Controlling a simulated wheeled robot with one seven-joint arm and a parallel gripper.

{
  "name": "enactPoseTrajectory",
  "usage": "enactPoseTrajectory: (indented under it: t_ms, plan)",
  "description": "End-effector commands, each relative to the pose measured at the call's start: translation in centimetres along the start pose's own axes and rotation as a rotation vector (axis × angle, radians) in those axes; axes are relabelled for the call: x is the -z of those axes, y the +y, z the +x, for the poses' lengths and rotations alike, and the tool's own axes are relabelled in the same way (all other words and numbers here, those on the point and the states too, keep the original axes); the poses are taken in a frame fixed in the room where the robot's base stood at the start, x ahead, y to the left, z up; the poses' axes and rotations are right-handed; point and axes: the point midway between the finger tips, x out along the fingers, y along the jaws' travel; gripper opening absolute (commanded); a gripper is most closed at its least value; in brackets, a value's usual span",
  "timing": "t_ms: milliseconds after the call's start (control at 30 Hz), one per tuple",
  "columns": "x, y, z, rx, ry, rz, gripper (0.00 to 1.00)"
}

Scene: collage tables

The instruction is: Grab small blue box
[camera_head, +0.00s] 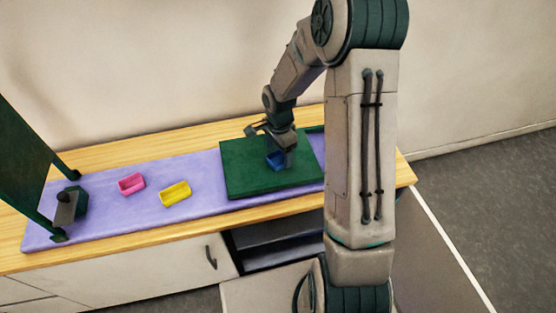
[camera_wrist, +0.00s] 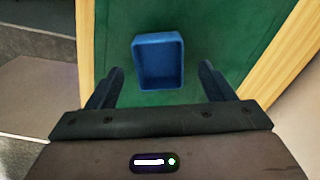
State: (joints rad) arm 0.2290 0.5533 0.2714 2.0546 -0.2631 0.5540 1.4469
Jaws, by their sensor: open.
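The small blue box (camera_head: 275,160) lies on the green board on the right part of the table, partly hidden by my gripper in the head view. In the wrist view the blue box (camera_wrist: 159,62) is open-topped and sits ahead of the fingers, roughly centred between them. My gripper (camera_head: 280,158) is over the green board, close to the box. In the wrist view my gripper (camera_wrist: 161,78) is open, with one finger on each side and nothing held between them. I cannot tell the exact height of the fingertips above the board.
The green board (camera_head: 240,180) lies on a purple mat (camera_head: 100,222) on the wooden table (camera_head: 130,155). A pink box (camera_head: 131,184) and a yellow box (camera_head: 175,194) lie to the left. A dark green frame (camera_head: 22,160) stands at the left end. The mat between is clear.

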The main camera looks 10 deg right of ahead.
Motion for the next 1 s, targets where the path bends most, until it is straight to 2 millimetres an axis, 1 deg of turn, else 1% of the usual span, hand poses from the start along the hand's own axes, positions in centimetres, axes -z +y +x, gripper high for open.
enactPoseTrajectory:
  t_ms: [33, 100, 200, 467, 500, 567, 600, 633, 667, 1000]
  plan:
    - [-0.2, 0.2, 0.8, -0.005, -0.004, -0.001, 0.75]
    - [-0.1, 0.1, 1.7, -0.003, -0.002, 0.000, 0.75]
    - [-0.1, 0.1, 2.5, -0.001, -0.001, 0.000, 0.75]
    - [-0.1, 0.1, 2.8, 0.000, 0.000, 0.001, 0.75]
    - [-0.1, 0.1, 2.7, 0.000, 0.000, 0.001, 0.70]
    - [-0.1, 0.1, 2.7, 0.000, 0.000, 0.001, 0.53]
    - [-0.1, 0.1, 2.7, 0.000, 0.000, 0.001, 0.42]
    - [-0.1, 0.1, 2.7, 0.000, 0.000, 0.001, 0.34]
    - [-0.1, 0.1, 2.7, 0.000, 0.000, 0.001, 0.28]
    - [0.0, 0.1, 2.6, 0.000, 0.000, 0.001, 0.28]
